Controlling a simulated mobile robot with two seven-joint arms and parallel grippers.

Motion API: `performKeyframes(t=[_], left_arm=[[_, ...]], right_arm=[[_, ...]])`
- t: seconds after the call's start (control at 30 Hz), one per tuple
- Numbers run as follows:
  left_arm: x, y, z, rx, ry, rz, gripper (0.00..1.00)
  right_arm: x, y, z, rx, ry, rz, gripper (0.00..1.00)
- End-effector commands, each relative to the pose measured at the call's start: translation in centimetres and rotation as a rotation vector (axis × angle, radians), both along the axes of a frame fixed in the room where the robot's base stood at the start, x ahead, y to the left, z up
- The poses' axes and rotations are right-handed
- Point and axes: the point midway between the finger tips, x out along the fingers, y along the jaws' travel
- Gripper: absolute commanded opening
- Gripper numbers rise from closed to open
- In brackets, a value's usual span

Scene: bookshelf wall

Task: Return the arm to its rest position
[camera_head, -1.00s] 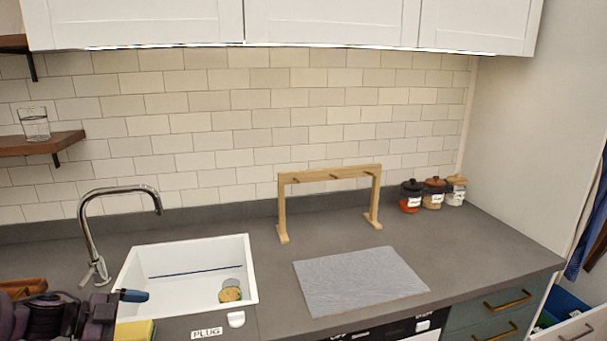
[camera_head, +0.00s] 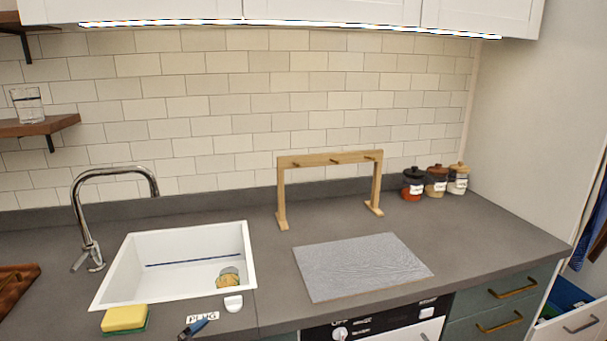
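The body of my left arm is out of the head view. A small blue and dark piece (camera_head: 198,326) shows at the bottom edge, just below the PLUG label. It resembles the blue tip seen earlier at my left arm, but I cannot tell whether it is my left gripper's tip or a separate object. Whether that gripper is open or shut does not show. My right arm and gripper are not in view.
A white sink (camera_head: 125,265) with a tap (camera_head: 85,225) is at left; a yellow-green sponge (camera_head: 125,318) lies in front. A grey board (camera_head: 360,267), a wooden rack (camera_head: 330,158) and jars (camera_head: 437,182) stand right. The right front counter is clear.

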Motion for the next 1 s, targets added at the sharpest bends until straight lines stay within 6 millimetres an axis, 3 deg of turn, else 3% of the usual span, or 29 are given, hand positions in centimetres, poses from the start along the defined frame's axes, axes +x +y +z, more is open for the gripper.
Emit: performKeyframes(t=[0.03,0.27,0.5,0.6,0.8,1.0], left_arm=[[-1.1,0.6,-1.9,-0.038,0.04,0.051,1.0],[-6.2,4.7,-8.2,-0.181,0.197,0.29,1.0],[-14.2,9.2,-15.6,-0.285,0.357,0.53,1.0],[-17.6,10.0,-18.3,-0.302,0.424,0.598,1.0],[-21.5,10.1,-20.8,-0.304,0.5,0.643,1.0],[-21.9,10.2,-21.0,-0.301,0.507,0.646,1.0]], right_arm=[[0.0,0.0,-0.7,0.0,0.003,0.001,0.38],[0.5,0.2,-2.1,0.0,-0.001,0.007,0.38],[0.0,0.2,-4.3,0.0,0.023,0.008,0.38],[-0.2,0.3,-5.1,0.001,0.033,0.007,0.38],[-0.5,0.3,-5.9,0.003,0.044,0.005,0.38],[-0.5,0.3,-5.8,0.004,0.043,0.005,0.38]])
